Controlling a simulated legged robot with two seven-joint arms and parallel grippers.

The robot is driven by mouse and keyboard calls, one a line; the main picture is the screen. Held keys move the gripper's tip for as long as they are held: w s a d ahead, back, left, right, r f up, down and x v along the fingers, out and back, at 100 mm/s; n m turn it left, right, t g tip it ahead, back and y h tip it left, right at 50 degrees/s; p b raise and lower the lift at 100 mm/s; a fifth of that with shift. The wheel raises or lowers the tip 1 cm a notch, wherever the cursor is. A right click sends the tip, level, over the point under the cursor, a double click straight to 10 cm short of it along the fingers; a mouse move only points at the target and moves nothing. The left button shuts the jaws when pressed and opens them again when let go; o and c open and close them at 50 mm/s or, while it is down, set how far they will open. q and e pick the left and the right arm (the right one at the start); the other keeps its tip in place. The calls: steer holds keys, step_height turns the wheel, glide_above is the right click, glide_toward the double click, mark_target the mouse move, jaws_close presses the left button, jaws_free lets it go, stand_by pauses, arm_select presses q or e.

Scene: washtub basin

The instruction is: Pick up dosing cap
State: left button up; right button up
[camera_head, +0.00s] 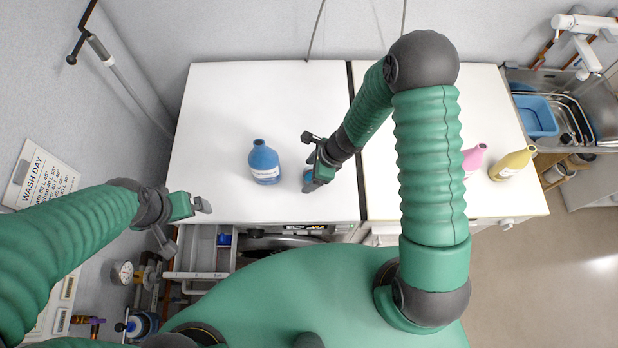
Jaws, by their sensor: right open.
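A small blue object (308,174), which looks like the dosing cap, shows on the white worktop (215,110), mostly hidden by my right gripper (309,162). That gripper is open, with its fingers over and beside the blue object. I cannot tell whether they touch it. A blue bottle (264,163) with a pale label stands just left of it. My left gripper (187,224) is open and empty, off the worktop's front left corner.
A pink bottle (473,158) and a yellow bottle (512,163) stand on the right worktop. A sink with a blue basin (535,115) is at the far right. An open drawer (195,262) is below the front left edge. The back left worktop is clear.

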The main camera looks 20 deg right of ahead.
steer(key=shift+a+f, duration=0.15)
steer(key=shift+f, duration=0.25)
steer(key=shift+d+f, duration=0.1)
steer(key=shift+d, duration=0.35)
steer(key=shift+w+d+f, duration=0.1)
steer(key=shift+w+d, duration=0.05)
steer(key=shift+d, duration=0.25)
steer(key=c, duration=0.4)
steer(key=shift+c, duration=1.2)
steer(key=shift+a, duration=0.45)
steer(key=c, duration=0.7)
steer(key=shift+a, duration=0.2)
steer(key=shift+c, duration=0.4)
arm_select(q)
steer(key=shift+d+r+p, duration=0.2)
steer(key=shift+r+p, duration=0.5)
steer(key=shift+d+r+p, duration=0.15)
steer(key=shift+r+p, duration=0.55)
arm_select(e)
step_height(320, 180, up, 10)
